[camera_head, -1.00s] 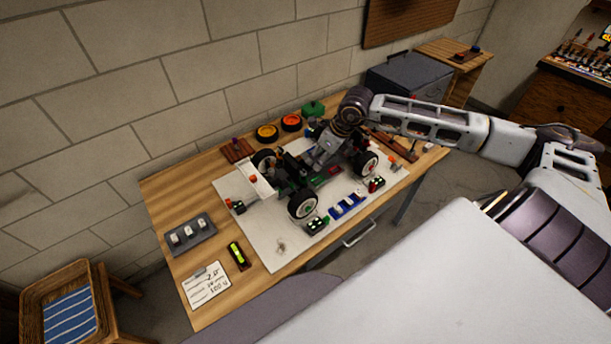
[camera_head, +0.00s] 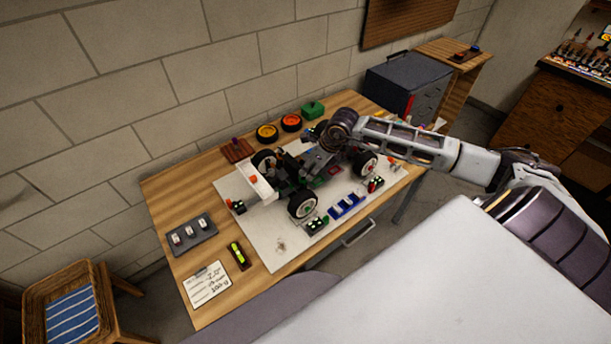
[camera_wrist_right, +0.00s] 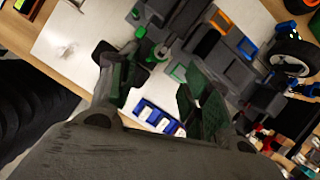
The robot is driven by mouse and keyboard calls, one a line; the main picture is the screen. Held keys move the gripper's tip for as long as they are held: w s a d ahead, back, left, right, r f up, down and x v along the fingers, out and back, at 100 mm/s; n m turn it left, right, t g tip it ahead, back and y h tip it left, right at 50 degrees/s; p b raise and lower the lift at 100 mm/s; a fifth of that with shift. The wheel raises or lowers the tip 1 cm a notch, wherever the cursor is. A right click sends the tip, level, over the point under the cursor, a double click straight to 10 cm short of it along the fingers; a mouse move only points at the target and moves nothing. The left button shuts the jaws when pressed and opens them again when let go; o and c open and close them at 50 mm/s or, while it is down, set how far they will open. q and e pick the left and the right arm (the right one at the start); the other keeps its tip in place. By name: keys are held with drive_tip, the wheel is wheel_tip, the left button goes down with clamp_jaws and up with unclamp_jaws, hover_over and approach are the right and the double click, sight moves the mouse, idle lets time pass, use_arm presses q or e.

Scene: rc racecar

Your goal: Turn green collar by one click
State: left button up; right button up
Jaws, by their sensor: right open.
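The RC racecar (camera_head: 283,180) stands on a white mat, its white wing at left and dark tyres at the corners. My right gripper (camera_wrist_right: 160,88) is open above the chassis, fingers apart and nothing held between them. Another small green piece (camera_wrist_right: 140,32) shows farther up on the car. In the head view my right wrist covers part of the chassis, and the collar cannot be made out there. My left gripper is out of view.
The white mat (camera_head: 262,232) carries a blue tray (camera_head: 347,206) and small parts in front of the car. A grey tray (camera_head: 189,234), a level (camera_head: 238,255) and a note card (camera_head: 206,285) lie at left.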

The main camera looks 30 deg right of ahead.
sight(305, 176)
drive_tip(key=shift+p+x, duration=0.5)
drive_tip(key=shift+x, duration=3)
